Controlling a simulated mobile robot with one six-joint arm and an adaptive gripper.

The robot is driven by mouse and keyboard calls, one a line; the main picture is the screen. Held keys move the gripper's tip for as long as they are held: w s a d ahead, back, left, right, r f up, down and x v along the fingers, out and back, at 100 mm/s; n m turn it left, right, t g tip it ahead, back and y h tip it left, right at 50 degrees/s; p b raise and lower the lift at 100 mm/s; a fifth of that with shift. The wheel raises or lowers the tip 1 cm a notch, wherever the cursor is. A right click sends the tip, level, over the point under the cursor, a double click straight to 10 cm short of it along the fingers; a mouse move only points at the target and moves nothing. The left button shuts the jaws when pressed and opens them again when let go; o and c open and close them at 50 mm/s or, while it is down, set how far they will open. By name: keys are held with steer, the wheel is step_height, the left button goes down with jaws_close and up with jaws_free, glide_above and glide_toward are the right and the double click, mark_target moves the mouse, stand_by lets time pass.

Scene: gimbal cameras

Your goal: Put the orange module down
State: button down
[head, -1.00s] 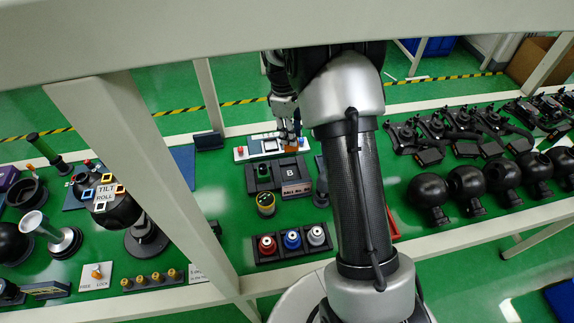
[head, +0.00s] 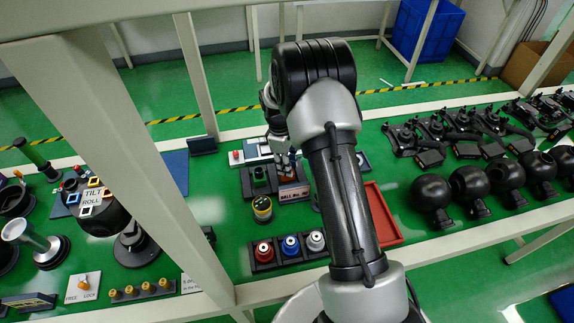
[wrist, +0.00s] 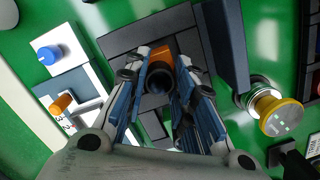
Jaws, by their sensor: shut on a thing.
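The orange module (wrist: 160,57), a short orange piece with a dark round end, shows between the fingers of my gripper (wrist: 165,85) in the wrist view. My gripper is shut on it. In the head view my gripper (head: 284,160) is over the back part of a dark two-part holder (head: 247,187) with a label on its front. The orange module is mostly hidden behind my arm and fingers there. I cannot tell whether it touches the holder.
A white panel with a red knob (head: 236,156) lies behind the holder. A yellow-ringed cylinder (head: 262,204) stands in front. A rack with red, blue and white pieces (head: 266,255) is nearer. A red tray (head: 385,220) lies right. A white post stands left.

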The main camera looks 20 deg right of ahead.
steer(key=c, duration=1.3)
jaws_free()
steer(key=shift+f, duration=0.15)
steer(key=shift+c, duration=0.2)
step_height(320, 180, up, 12)
steer(key=w+a+p, duration=0.1)
steer(key=p, duration=0.3)
